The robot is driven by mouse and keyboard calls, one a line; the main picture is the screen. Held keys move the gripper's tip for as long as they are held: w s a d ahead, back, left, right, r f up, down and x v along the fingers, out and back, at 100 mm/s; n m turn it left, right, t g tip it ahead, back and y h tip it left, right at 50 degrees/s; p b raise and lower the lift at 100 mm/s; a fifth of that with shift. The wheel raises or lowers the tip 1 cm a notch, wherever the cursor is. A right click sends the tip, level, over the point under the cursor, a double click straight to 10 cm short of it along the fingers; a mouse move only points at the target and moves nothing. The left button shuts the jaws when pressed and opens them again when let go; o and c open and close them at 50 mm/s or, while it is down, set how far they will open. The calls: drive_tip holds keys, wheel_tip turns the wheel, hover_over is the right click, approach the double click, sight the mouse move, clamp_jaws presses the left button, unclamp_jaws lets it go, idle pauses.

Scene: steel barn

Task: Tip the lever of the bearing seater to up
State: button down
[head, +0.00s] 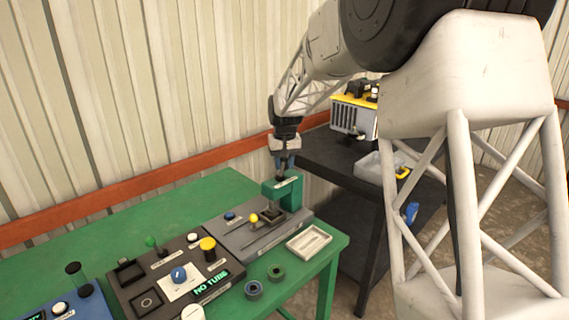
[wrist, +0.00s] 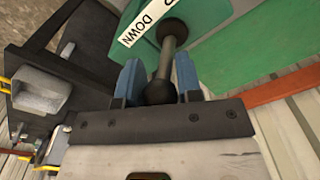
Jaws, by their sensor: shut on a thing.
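The bearing seater is a grey panel (head: 238,233) with a green upright body (head: 287,190), at the right end of the green table. In the wrist view the green body (wrist: 208,15) carries a white label reading "DOWN" (wrist: 143,25). The lever is a dark rod (wrist: 170,45) ending in a round dark knob (wrist: 160,91). My gripper (head: 284,163) is above the green body. In the wrist view my gripper (wrist: 158,78) has its blue fingers on both sides of the knob, shut on it. The rest of the label is cut off by the frame edge.
A dark panel (head: 137,292) with a yellow button (head: 208,244) and a "NO TUBE" display stands left of the seater. A pale tray (head: 309,240) and two small rings (head: 254,289) lie in front. A black table (head: 335,165) with a yellow-topped machine (head: 352,115) is behind right.

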drive_tip(key=shift+s+a+r+t+h, duration=0.1)
drive_tip(key=shift+s+a+t+h, duration=0.3)
drive_tip(key=shift+t+h, duration=0.3)
drive_tip(key=shift+s+a+r+t+h, duration=0.1)
drive_tip(key=shift+s+a+t+h, duration=0.25)
drive_tip(key=shift+t+h, duration=0.3)
drive_tip(key=shift+s+a+f+t+h, duration=0.1)
drive_tip(key=shift+s+a+t+h, duration=0.15)
drive_tip(key=shift+t+h, duration=0.3)
drive_tip(key=shift+s+a+f+t+h, duration=0.1)
drive_tip(key=shift+s+a+t+h, duration=0.15)
drive_tip(key=shift+t+h, duration=0.25)
drive_tip(key=c, duration=0.8)
unclamp_jaws()
drive_tip(key=shift+s+r, duration=0.1)
drive_tip(key=shift+r, duration=0.1)
drive_tip(key=shift+v, duration=3.75)
drive_tip(key=shift+a, duration=0.1)
